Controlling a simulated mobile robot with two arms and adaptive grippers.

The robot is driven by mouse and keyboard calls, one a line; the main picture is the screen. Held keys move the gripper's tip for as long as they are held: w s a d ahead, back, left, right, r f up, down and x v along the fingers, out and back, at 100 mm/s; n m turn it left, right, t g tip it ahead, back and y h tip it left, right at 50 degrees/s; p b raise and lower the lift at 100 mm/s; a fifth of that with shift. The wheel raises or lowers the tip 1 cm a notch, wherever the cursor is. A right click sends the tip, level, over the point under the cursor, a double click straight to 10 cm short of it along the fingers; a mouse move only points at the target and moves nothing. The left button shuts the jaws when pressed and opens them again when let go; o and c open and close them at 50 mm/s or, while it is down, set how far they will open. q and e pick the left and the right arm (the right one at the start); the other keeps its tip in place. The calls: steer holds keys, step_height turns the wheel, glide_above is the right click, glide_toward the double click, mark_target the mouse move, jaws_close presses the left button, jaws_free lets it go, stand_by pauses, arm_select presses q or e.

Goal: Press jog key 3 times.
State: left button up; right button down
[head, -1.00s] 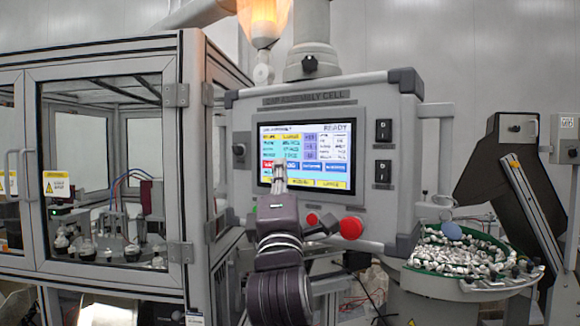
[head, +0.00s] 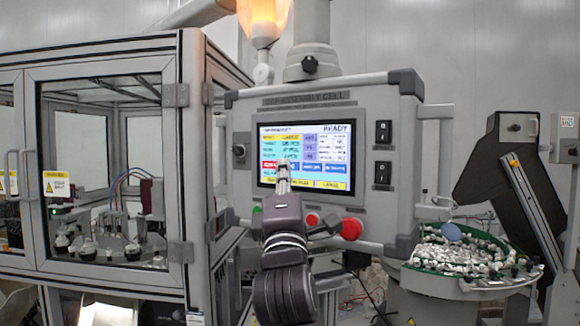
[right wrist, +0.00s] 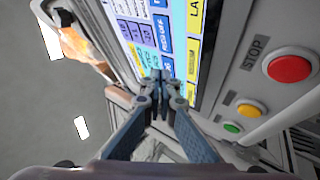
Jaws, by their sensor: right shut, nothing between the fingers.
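The control panel's touchscreen (head: 330,150) shows a menu with coloured keys and the word READY at its top right. Its lower rows hold red, blue and yellow keys, but the jog key's label is too small to read. My right gripper (head: 283,168) is shut and empty. In the head view its fingertips overlap the lower left of the screen, near the red key (head: 268,166). In the right wrist view the closed fingertips (right wrist: 159,77) are close to the screen (right wrist: 185,40); I cannot tell whether they touch it. My left gripper is not in view.
Yellow (right wrist: 250,110) and green (right wrist: 232,128) buttons show in the right wrist view. A glazed enclosure (head: 100,68) stands left; a green-rimmed parts bowl (head: 425,270) stands right.

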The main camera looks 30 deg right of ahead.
stand_by(0.6)
steer(key=shift+s+a, duration=0.2)
steer(key=shift+a, duration=0.4)
steer(key=a, duration=0.1)
steer(key=s+a, duration=0.1)
steer(key=a, duration=0.1)
steer(key=s+a, duration=0.1)
steer(key=shift+s+a+p, duration=0.15)
steer(key=shift+a+p, duration=0.05)
steer(key=shift+p, duration=0.15)
stand_by(4.1)
